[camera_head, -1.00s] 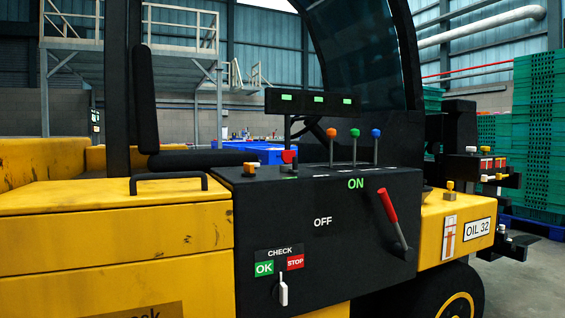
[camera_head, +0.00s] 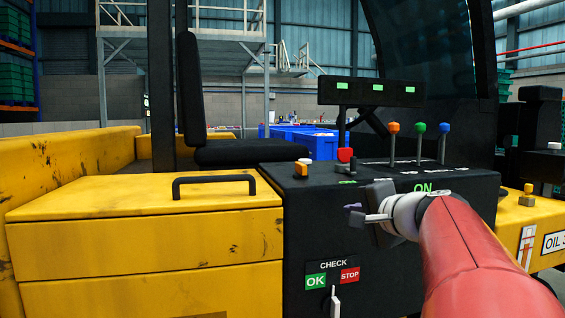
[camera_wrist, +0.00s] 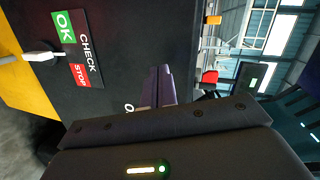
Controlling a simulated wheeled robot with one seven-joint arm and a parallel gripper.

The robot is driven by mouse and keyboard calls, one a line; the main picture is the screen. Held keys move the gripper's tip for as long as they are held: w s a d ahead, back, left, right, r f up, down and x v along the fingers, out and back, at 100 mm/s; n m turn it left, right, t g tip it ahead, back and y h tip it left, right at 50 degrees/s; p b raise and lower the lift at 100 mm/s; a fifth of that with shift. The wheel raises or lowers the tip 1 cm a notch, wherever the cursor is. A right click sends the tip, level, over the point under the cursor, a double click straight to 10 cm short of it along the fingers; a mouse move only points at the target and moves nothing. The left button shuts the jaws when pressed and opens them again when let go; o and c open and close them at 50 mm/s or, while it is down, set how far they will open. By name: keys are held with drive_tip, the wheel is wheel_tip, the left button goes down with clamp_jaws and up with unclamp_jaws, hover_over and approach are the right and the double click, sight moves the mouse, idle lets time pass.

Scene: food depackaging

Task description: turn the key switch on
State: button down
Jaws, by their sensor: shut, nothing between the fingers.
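My gripper (camera_head: 358,213) is shut and empty in front of the black control panel (camera_head: 310,222). Its closed fingers also show in the wrist view (camera_wrist: 158,86), pointing along the panel face. A white toggle (camera_head: 334,303) stands below the CHECK label, with green OK and red STOP signs; it also shows in the wrist view (camera_wrist: 40,56). A red-topped control (camera_head: 345,156) and an orange-and-white knob (camera_head: 302,168) stand on the panel top. I cannot tell which of these is the key switch.
Levers with orange (camera_head: 393,128), green and blue knobs stand at the back of the panel top. A display bar (camera_head: 370,93) with green lights is above. A yellow body with a black handle (camera_head: 214,180) lies left. Blue crates (camera_head: 322,145) are behind.

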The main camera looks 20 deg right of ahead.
sight(366, 179)
drive_tip(key=s+d+r+m+t+h, duration=0.1)
drive_tip(key=d+r+m+h, duration=0.1)
drive_tip(key=d+r, duration=0.3)
drive_tip(key=s+d+r+m+t+h, duration=0.1)
drive_tip(key=d+r+m+h, duration=0.15)
drive_tip(key=d, duration=0.45)
drive_tip(key=shift+y, duration=0.35)
drive_tip(key=p+x, duration=0.3)
drive_tip(key=x, duration=0.6)
drive_tip(key=shift+w+r, duration=0.1)
drive_tip(key=shift+r, duration=0.1)
drive_tip(key=w+a, duration=0.1)
drive_tip(key=a, duration=0.2)
drive_tip(key=shift+w, duration=0.35)
drive_tip(key=shift+w+a+f, duration=0.1)
drive_tip(key=shift+w+a, duration=0.1)
drive_tip(key=shift+a, duration=0.1)
